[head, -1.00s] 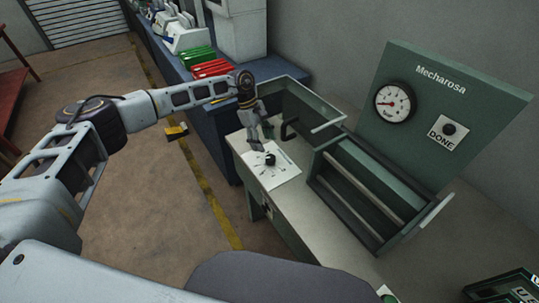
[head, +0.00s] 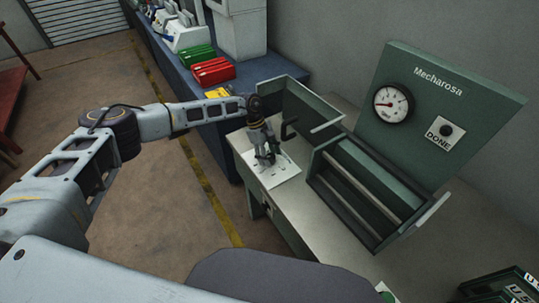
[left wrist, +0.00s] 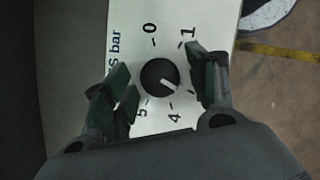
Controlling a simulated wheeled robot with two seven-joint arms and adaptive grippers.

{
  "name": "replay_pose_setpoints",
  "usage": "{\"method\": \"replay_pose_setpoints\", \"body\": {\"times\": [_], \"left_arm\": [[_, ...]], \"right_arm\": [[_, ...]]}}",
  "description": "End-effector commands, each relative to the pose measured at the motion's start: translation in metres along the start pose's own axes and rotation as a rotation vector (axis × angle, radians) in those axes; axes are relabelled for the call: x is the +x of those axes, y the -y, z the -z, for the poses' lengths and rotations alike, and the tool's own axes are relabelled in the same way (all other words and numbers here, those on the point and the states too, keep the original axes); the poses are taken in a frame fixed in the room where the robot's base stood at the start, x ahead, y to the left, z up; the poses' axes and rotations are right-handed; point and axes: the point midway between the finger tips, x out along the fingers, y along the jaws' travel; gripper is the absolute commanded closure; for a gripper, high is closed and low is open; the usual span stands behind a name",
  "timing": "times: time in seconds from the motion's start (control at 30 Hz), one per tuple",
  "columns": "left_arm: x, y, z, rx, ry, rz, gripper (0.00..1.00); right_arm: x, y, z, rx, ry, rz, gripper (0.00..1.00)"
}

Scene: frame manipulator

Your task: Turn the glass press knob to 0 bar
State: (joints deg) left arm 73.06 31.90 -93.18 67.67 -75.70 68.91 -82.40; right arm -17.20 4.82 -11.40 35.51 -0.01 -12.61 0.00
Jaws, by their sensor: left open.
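The round black knob (left wrist: 158,76) sits on a white dial plate (left wrist: 143,50) in the left wrist view. Its white pointer mark faces the lower right. The printed 0 is above the knob, 1 at upper right, 4 and 5 below; the labels on the right are hidden by a finger. My left gripper (left wrist: 161,75) is open, with one finger on each side of the knob and visible gaps between. In the head view my left gripper (head: 266,156) is over the white plate (head: 283,172) and largely hides the knob. My right gripper is not in view.
The green Mecharosa panel (head: 455,110) carries a pressure gauge (head: 393,103) and a DONE button (head: 445,130). A green press frame (head: 355,190) stands right of the plate on the bench. A black handle (head: 289,128) is close behind my left gripper.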

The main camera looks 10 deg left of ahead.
Motion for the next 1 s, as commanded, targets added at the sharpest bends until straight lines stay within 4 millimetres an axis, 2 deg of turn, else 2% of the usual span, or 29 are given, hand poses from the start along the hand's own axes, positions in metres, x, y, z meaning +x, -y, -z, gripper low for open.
{"method": "replay_pose_setpoints", "body": {"times": [0.03, 0.3, 0.4, 0.73, 1.0], "left_arm": [[0.0000, 0.0000, 0.0001, 0.000, 0.000, 0.000, 0.44], [-0.0003, 0.0000, 0.0001, 0.000, 0.000, 0.000, 0.78], [-0.0004, 0.0000, 0.0001, 0.000, 0.000, 0.000, 0.88], [-0.0008, 0.0002, 0.0003, -0.024, 0.001, -0.011, 0.88], [-0.0010, 0.0007, 0.0000, -0.108, 0.001, -0.046, 0.88]], "right_arm": [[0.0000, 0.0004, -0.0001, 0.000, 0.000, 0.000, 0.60], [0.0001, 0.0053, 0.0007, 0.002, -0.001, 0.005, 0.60], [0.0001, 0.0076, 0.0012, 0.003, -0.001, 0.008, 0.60], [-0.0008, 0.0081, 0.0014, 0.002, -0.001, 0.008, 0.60], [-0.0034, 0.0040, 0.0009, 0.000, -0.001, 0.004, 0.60]]}}
